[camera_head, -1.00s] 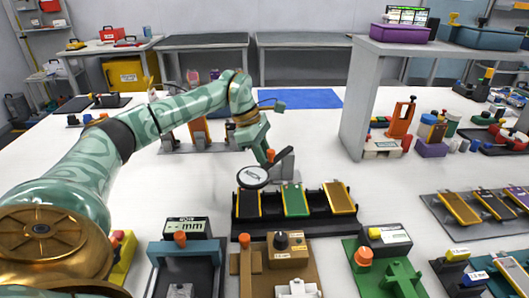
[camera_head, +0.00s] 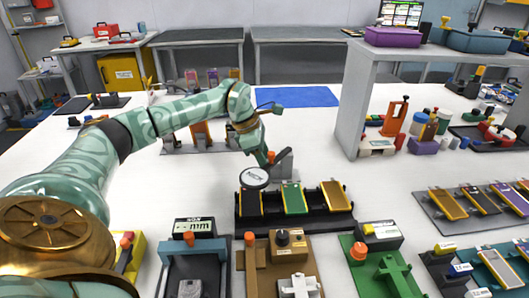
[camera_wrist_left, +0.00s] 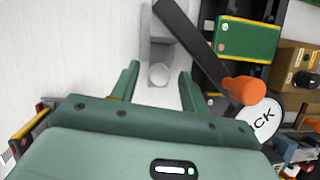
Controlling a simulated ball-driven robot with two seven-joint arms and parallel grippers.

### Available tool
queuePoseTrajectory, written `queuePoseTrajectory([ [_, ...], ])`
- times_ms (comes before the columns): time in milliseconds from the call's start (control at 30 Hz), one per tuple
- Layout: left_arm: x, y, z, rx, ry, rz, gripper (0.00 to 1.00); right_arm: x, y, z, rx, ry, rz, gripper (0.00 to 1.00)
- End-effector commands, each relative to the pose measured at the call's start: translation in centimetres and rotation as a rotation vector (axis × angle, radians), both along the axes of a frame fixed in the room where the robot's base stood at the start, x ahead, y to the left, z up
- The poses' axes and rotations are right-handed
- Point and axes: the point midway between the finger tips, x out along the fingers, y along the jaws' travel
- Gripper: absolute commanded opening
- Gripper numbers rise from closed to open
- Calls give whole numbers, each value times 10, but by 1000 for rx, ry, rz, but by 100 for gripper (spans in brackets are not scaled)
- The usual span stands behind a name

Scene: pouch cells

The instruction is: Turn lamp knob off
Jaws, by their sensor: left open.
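A lamp-like fixture stands behind the black cell tray, with a round disc lettered in black (camera_head: 254,177), a dark arm and a grey base (camera_head: 283,158). In the left wrist view I see its disc (camera_wrist_left: 258,122), an orange knob (camera_wrist_left: 246,90), the dark arm (camera_wrist_left: 185,30) and a pale round knob (camera_wrist_left: 159,74) on the grey base. My left gripper (camera_head: 266,158) is beside this fixture. In the wrist view its fingers (camera_wrist_left: 159,72) are apart, with the pale knob showing between them. Contact cannot be told. My right gripper is not in view.
The black tray (camera_head: 350,221) holds several coloured cells. A grey shelf (camera_head: 350,100) stands right.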

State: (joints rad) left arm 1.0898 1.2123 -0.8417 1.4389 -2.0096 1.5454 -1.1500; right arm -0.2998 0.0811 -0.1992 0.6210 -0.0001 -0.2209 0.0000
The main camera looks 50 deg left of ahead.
Motion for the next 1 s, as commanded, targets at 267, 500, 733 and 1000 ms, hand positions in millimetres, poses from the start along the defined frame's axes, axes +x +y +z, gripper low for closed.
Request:
queuePoseTrajectory([
  [267, -11, 12, 45, 1, -7, 2, 45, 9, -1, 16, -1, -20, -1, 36],
  [500, -29, 31, 107, 1, -8, 4, 45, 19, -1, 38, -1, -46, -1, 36],
  [733, -40, 42, 143, 0, -2, 2, 45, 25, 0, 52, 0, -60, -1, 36],
  [1000, -43, 45, 150, -1, 1, 0, 45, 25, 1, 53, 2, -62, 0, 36],
])
